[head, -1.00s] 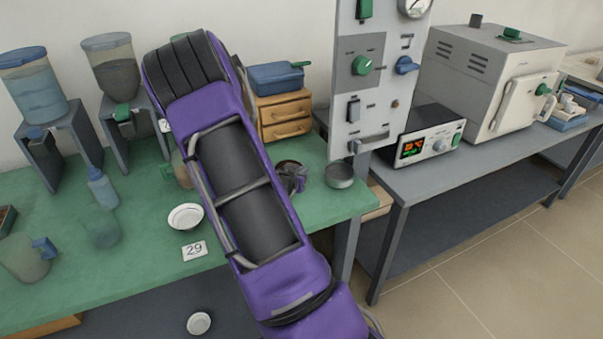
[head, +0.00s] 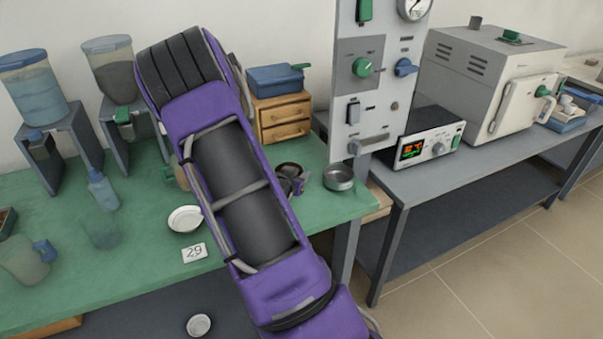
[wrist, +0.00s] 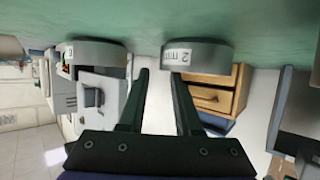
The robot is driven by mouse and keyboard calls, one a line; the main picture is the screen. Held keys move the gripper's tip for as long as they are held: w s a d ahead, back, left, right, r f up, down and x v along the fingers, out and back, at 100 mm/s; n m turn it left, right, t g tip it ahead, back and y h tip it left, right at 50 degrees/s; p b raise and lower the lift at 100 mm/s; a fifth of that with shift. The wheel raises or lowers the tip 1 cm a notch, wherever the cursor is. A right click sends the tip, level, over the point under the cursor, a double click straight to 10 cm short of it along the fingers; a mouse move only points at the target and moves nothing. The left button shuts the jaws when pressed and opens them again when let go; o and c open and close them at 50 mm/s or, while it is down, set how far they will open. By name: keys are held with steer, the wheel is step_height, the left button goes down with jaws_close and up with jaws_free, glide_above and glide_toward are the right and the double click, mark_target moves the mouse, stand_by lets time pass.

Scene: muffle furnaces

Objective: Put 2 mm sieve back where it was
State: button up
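The 2 mm sieve (wrist: 208,57) is a short grey metal ring with a white label reading 2. It stands on the green bench in the wrist view, which is upside down.
A second grey sieve (head: 339,178) stands nearby at the bench's right end; it also shows in the wrist view (wrist: 98,54). Wooden drawers (head: 283,118) stand behind. A panel post (head: 366,80) rises at the right. A white dish (head: 185,219) and card 29 (head: 194,252) lie left of my arm.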

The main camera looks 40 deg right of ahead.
steer(key=p+v, duration=0.1)
steer(key=v, duration=0.9)
steer(key=shift+s+a+r, duration=0.15)
steer(key=shift+a+r, duration=0.05)
steer(key=shift+a, duration=0.1)
